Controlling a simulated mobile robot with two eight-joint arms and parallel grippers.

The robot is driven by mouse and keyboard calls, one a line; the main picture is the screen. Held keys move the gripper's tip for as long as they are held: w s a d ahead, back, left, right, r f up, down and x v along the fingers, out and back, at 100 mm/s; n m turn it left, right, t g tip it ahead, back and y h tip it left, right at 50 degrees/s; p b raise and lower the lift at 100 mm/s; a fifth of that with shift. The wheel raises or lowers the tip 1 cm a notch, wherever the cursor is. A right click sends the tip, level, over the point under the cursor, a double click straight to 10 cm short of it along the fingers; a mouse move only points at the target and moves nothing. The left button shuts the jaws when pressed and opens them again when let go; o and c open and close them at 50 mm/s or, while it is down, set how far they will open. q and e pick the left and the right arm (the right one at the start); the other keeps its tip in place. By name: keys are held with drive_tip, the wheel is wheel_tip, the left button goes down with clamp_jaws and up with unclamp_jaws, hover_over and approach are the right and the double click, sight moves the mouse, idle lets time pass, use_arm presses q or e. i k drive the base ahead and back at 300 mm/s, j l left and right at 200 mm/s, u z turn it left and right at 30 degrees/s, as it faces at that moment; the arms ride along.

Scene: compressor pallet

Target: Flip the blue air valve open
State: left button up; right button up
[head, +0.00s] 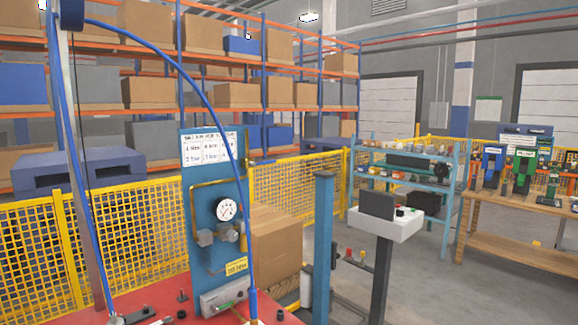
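A blue panel (207,215) stands at the centre left with a round white gauge (227,210), brass piping and grey fittings (205,238). A blue air hose (213,115) arches from the top left down in front of the panel. It ends in a blue fitting (252,300) low in the view, by a red surface (165,312). A grey unit (224,297) with a green part sits at the panel's foot. I cannot clearly tell the blue air valve or its handle apart. Neither of my grippers is in view.
Yellow mesh fencing (40,255) runs behind the panel, with cardboard boxes (275,245) beside it. A blue post (322,245) and a control stand (385,222) stand to the right. A teal shelf (405,175) and a wooden bench (520,208) are farther right. Grey floor there is open.

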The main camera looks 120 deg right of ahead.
sight(252, 164)
drive_tip(key=z, duration=3.85)
drive_tip(key=i+l+u, duration=0.1)
drive_tip(key=i+u, duration=0.2)
drive_tip(key=u, duration=0.2)
drive_tip(key=i+l+u, duration=0.25)
drive_tip(key=u, duration=0.25)
drive_tip(key=i+l, duration=0.35)
drive_tip(key=i+l+u, duration=0.1)
drive_tip(key=i+l, duration=0.25)
drive_tip(key=l, duration=0.2)
